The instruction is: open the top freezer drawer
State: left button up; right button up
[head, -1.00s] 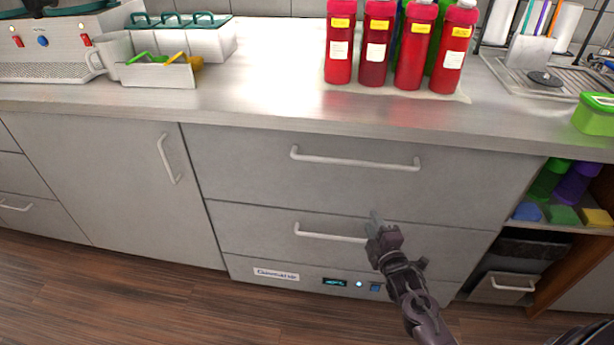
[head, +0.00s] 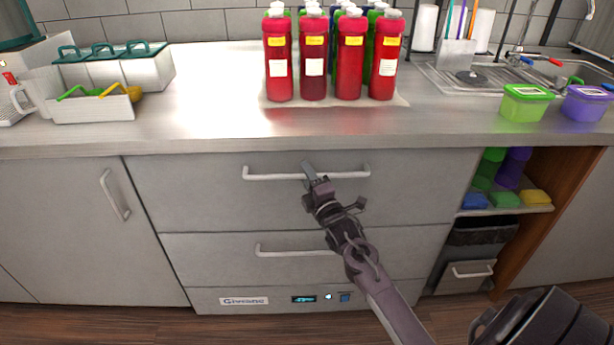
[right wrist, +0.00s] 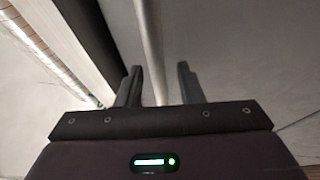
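The top freezer drawer (head: 200,200) is a grey front under the counter, flush with the cabinet, with a long horizontal white handle (head: 270,175). My right gripper (head: 309,172) is at the middle of this handle in the head view. In the right wrist view, the handle bar (right wrist: 150,45) runs down between the two spread fingers of my right gripper (right wrist: 160,88), with gaps beside it. The lower drawer (head: 200,250) below is shut too, with its own handle (head: 285,252). My left gripper is not in view.
Several red bottles (head: 313,60) stand on the counter above the drawer. A white bin (head: 90,108) is at the left, green (head: 525,103) and purple (head: 588,104) tubs at the right. An open shelf (head: 500,208) is right of the drawers.

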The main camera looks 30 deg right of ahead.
grip_shut()
dwell(0.4)
